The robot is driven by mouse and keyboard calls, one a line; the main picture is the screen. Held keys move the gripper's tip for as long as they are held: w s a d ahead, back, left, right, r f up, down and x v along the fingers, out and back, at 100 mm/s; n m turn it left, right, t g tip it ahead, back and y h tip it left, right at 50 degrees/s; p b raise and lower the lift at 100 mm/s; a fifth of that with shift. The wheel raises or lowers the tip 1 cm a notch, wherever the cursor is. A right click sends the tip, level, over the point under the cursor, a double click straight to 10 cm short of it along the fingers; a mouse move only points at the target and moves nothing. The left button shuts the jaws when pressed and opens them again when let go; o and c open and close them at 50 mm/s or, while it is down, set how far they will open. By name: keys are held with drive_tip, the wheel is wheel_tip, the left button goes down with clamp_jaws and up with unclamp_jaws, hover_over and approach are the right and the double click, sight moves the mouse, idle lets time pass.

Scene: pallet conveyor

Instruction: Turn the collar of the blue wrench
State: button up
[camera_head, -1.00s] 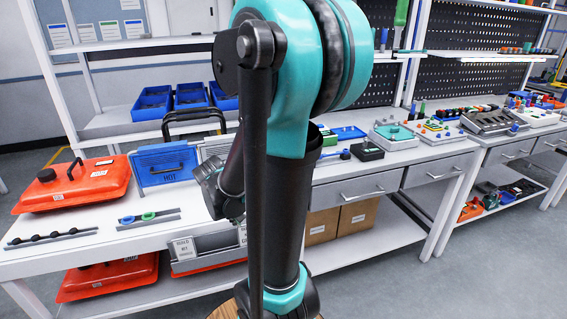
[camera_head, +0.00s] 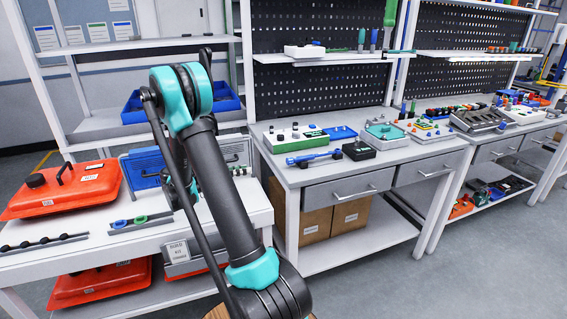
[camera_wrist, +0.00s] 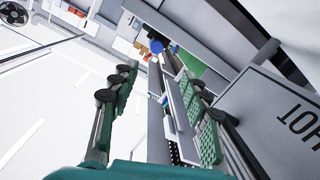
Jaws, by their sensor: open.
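The blue wrench (camera_head: 314,156) lies on the middle bench near its front left edge in the head view, beside a small black box. Its collar is too small to make out. My gripper is largely hidden behind my arm in the head view, low over the left bench, well to the left of the wrench. In the wrist view my gripper (camera_wrist: 160,100) is open, its two green-padded fingers apart. I see no object held between them. I cannot tell the wrench in the wrist view.
On the left bench are a red tank (camera_head: 62,188), a blue box (camera_head: 143,166) and a rail with blue and green rings (camera_head: 140,221). The black box (camera_head: 358,150) and a green-white block (camera_head: 295,138) flank the wrench.

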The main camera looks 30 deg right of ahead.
drive_tip(key=m+h, duration=0.1)
approach(287, 161)
drive_tip(key=shift+g, duration=0.4)
drive_tip(key=x, duration=0.8)
drive_tip(key=shift+w+d, duration=0.25)
drive_tip(key=shift+d, duration=0.15)
clamp_jaws()
